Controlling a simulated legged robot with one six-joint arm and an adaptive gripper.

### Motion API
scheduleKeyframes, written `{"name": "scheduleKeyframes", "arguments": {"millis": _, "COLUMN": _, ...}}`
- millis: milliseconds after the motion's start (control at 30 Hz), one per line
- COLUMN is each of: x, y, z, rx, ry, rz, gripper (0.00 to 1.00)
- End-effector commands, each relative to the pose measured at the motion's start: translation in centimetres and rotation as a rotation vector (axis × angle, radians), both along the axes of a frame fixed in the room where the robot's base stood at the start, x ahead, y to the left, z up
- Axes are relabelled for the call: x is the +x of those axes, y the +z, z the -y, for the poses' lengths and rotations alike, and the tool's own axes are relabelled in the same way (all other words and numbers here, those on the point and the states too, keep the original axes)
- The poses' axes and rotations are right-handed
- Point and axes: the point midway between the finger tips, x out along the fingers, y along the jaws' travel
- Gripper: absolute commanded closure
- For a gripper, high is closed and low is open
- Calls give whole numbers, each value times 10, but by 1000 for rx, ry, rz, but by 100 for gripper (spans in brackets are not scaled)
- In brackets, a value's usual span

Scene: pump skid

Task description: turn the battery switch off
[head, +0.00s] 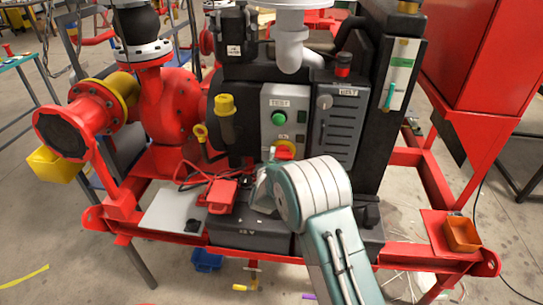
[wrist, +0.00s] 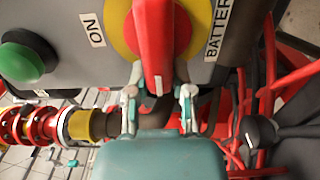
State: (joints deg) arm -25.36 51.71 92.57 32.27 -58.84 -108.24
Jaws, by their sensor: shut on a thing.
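The battery switch is a red handle (wrist: 153,45) on a yellow and red round plate (wrist: 118,30). It sits on a grey panel with an "ON" label to its left and a "BATTERY" label to its right in the wrist view. In the head view the switch (head: 284,147) is low on the grey control box, its lower part hidden by my arm. My gripper (wrist: 159,90) has its two fingers on either side of the handle's lower end and is shut on it. In the head view the fingers are mostly hidden behind my arm.
A green button (head: 279,118) sits above the switch on the same box; it also shows in the wrist view (wrist: 22,62). Red cables and a red clamp (head: 222,192) lie left of my arm. A black battery box (head: 248,232) stands below. Red skid rails surround this.

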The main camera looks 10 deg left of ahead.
Motion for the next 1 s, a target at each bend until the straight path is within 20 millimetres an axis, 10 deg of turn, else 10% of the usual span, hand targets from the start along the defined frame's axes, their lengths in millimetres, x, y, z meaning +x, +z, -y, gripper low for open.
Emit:
{"name": "scheduleKeyframes", "arguments": {"millis": 467, "x": -1, "y": -9, "z": 6, "rx": -14, "ry": -10, "rz": -19, "gripper": 100}}
{"name": "scheduleKeyframes", "arguments": {"millis": 500, "x": -1, "y": -9, "z": 6, "rx": -13, "ry": -10, "rz": -19, "gripper": 52}}
{"name": "scheduleKeyframes", "arguments": {"millis": 533, "x": -1, "y": -9, "z": 6, "rx": -13, "ry": -10, "rz": -19, "gripper": 39}}
{"name": "scheduleKeyframes", "arguments": {"millis": 1000, "x": -9, "y": -3, "z": 1, "rx": -13, "ry": -5, "rz": -5, "gripper": 36}}
